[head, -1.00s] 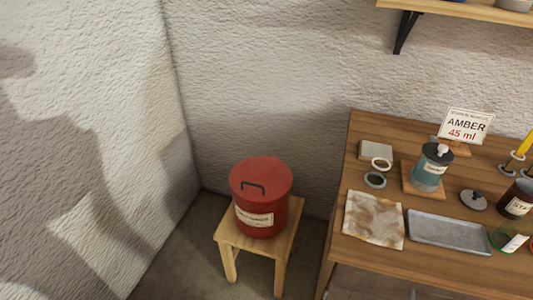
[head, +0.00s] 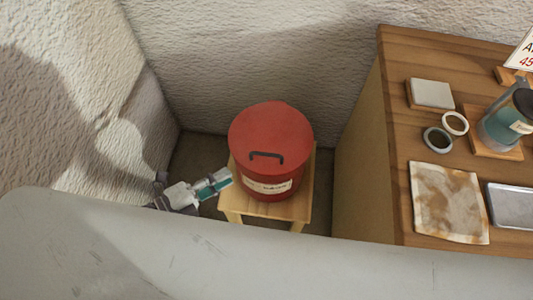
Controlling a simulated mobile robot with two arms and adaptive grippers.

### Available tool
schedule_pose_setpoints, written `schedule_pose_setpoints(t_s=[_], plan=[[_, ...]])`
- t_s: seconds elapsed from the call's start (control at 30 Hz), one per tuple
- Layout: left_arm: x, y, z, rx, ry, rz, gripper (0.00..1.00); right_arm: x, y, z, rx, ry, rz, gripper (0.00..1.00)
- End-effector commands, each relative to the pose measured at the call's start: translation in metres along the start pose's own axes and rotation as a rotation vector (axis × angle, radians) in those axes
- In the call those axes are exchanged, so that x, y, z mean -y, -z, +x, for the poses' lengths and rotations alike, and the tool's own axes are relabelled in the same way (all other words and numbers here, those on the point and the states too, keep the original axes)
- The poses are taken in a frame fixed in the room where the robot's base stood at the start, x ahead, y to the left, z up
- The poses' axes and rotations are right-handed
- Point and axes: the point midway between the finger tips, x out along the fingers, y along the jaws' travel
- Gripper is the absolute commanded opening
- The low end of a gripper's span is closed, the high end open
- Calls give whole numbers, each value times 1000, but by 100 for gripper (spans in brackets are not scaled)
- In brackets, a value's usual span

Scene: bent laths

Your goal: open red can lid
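The red can (head: 275,187) stands upright on a small wooden stool (head: 232,203) between the wall and the table. Its flat red lid (head: 271,128) is on, with a dark bar handle (head: 266,156) on its near part. A pale label shows on the can's front. My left gripper (head: 219,181) is low at the can's left, beside the stool, with grey and teal parts showing. It appears apart from the lid and handle; its finger opening is too small to tell. My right gripper is not in view.
A wooden table (head: 396,136) stands close on the right, bearing a stained cloth (head: 447,203), a metal tray (head: 513,205), two small rings and a teal jar (head: 502,125). Rough walls close in behind and on the left. A large pale surface covers the bottom of the view.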

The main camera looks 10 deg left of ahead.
Motion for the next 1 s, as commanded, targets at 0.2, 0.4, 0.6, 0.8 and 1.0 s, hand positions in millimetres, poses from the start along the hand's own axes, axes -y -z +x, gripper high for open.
schedule_pose_setpoints(t_s=[0.2, 0.4, 0.6, 0.8, 1.0], plan=[[4, -1, 38, 2, 6, -1, 21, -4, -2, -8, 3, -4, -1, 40], [4, -1, 82, 2, 7, -3, 21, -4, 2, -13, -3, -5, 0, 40], [2, -1, 115, 4, 5, -5, 21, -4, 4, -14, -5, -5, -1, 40], [1, -1, 131, 4, 4, -5, 21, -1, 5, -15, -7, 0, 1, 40], [1, -1, 133, 4, 3, -4, 21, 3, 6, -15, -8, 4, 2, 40]])
